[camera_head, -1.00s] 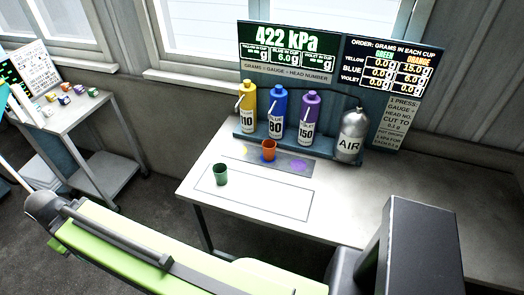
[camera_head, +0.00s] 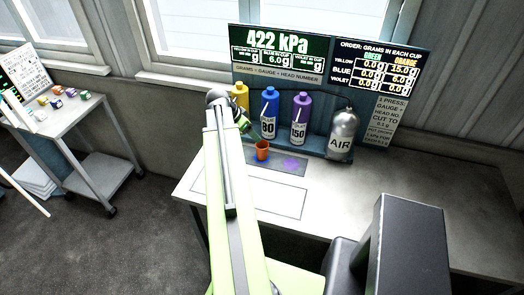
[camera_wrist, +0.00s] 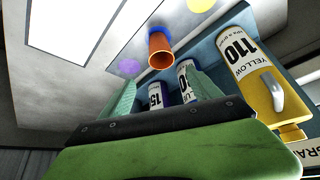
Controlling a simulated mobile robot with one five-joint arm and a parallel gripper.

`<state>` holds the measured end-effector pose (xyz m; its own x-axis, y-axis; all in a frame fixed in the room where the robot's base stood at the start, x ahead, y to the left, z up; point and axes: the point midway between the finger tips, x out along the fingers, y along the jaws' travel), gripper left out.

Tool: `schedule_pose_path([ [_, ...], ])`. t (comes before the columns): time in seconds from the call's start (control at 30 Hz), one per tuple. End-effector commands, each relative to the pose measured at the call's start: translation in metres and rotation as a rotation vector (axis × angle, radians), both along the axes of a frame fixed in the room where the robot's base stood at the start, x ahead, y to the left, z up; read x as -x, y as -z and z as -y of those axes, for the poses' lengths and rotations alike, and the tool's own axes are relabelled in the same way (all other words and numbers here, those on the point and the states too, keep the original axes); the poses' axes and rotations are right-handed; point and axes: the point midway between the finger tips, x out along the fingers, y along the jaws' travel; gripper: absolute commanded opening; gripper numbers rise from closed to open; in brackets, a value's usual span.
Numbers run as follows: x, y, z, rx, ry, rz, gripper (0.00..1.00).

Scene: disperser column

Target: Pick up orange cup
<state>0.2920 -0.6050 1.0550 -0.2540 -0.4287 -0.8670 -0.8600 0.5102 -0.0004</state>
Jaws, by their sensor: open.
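The orange cup (camera_head: 262,150) stands upright on the blue spot of the dark strip on the white table. It also shows in the wrist view (camera_wrist: 160,48), above the gap between the fingertips and apart from them. My gripper (camera_head: 246,124) is partly hidden by my arm in the head view, just up and left of the cup. In the wrist view my gripper (camera_wrist: 161,82) has its two pale green fingers spread with nothing held between them. The green cup is not visible now; my arm covers that part of the table.
Yellow (camera_head: 240,94), blue (camera_head: 269,112) and violet (camera_head: 302,117) dispenser bottles stand in a rack behind the cup, with a grey AIR cylinder (camera_head: 342,132) at right. Display boards rise behind. The table's right side (camera_head: 440,200) is clear. A side cart (camera_head: 75,120) stands left.

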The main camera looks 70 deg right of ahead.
Motion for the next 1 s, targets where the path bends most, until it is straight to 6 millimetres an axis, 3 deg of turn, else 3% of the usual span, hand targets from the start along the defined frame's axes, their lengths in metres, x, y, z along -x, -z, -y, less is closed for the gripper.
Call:
schedule_pose_path([
  [0.23, 0.003, 0.016, 0.006, 0.0, 0.003, 0.001, 0.72],
  [0.7, 0.027, 0.108, 0.049, -0.001, 0.0, 0.001, 0.72],
  [1.0, 0.03, 0.116, 0.055, -0.001, -0.002, 0.0, 0.72],
])
